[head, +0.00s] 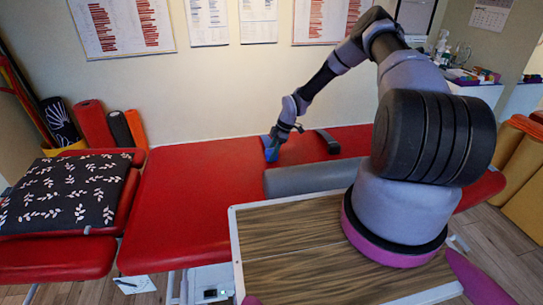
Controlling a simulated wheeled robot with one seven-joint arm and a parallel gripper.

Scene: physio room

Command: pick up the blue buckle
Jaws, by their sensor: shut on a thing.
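The blue buckle (270,149) is on the red treatment table (195,190), near its far middle part. My gripper (274,141) reaches down from above and is shut on the buckle. The buckle is small in the head view and partly hidden by the gripper. I cannot tell whether it touches the table or is held just above it.
A black curved object (328,141) lies on the table just right of my gripper. A grey bolster (312,178) lies nearer. A black patterned cushion (65,190) rests at the left end. The red surface left of the gripper is clear.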

